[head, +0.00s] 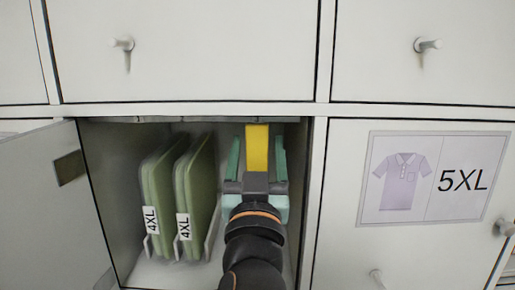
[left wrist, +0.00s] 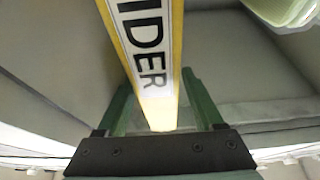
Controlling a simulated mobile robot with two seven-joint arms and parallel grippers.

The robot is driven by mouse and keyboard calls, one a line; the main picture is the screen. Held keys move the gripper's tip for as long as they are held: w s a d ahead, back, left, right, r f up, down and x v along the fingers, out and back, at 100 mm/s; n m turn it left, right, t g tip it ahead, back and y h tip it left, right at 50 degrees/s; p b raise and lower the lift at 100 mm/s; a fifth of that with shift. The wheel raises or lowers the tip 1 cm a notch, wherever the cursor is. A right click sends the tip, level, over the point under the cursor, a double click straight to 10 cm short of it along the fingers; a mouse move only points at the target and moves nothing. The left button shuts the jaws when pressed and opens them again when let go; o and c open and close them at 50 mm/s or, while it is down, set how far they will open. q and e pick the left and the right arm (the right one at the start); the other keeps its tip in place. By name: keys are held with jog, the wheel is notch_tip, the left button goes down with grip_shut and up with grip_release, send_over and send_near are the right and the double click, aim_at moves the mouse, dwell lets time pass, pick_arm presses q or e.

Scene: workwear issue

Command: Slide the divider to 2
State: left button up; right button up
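The yellow divider (head: 257,146) stands upright inside the open compartment, right of its middle. In the left wrist view the divider (left wrist: 150,50) shows a white label with the letters "IDER". My left gripper (head: 257,160) reaches into the compartment with one green finger on each side of the divider. In the left wrist view the gripper (left wrist: 160,105) is open, with a gap between each finger and the divider. No position marked 2 can be made out. My right gripper is not in view.
Two green folded garments (head: 158,195) labelled 4XL stand in white holders at the compartment's left. The open door (head: 45,205) hangs at the left. A closed door (head: 345,255) marked 5XL is at the right. Closed fronts with knobs are above.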

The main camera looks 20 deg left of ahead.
pick_arm(q)
grip_shut()
dwell(0.3)
dwell(0.9)
